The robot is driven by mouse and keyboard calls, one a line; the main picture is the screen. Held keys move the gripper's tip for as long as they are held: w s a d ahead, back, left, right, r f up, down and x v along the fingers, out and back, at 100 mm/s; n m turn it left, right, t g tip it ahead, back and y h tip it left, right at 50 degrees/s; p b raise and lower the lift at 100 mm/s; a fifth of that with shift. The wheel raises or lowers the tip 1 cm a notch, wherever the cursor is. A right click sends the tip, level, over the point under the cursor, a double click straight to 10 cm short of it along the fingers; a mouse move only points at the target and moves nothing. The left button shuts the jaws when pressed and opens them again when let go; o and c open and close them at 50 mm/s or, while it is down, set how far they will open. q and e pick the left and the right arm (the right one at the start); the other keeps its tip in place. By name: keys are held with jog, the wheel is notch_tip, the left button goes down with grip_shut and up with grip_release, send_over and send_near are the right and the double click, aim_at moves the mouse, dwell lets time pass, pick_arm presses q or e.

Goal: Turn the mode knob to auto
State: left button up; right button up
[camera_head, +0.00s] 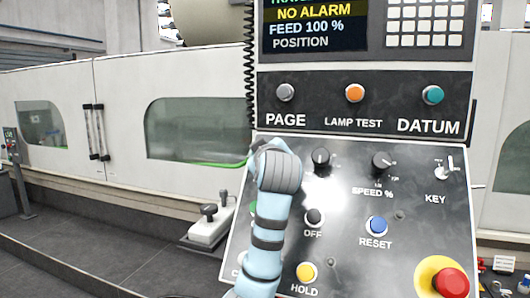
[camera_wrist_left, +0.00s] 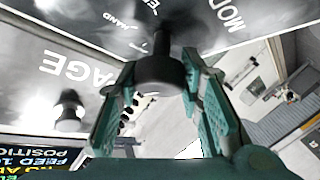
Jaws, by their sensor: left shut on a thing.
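The mode knob (camera_wrist_left: 158,70) is a black round knob in the left wrist view, on the dark panel face. My left gripper (camera_wrist_left: 160,78) has its teal fingers on either side of it and is shut on it. Upside-down lettering for MODE and HAND shows on the panel close by; I cannot read an AUTO mark. The knob's exact setting is unclear. In the head view my left arm covers the panel's left part, hiding the knob and the fingertips. My right gripper is in neither view.
The control panel (camera_head: 345,240) also carries two black knobs (camera_head: 320,160) (camera_head: 382,162), a key switch (camera_head: 443,172), a blue RESET button (camera_head: 376,225), a yellow HOLD button (camera_head: 306,271) and a red emergency stop (camera_head: 450,282). A PAGE button (camera_head: 285,92) sits above.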

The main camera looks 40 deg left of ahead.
pick_arm(q)
jog(key=shift+r, duration=0.1)
jog(key=o, duration=1.1)
jog(key=shift+o, duration=0.2)
jog(key=shift+w, duration=0.1)
jog(key=f+v, duration=0.1)
jog(key=v, duration=1.1)
jog(key=shift+r, duration=0.35)
jog(key=shift+a, duration=0.15)
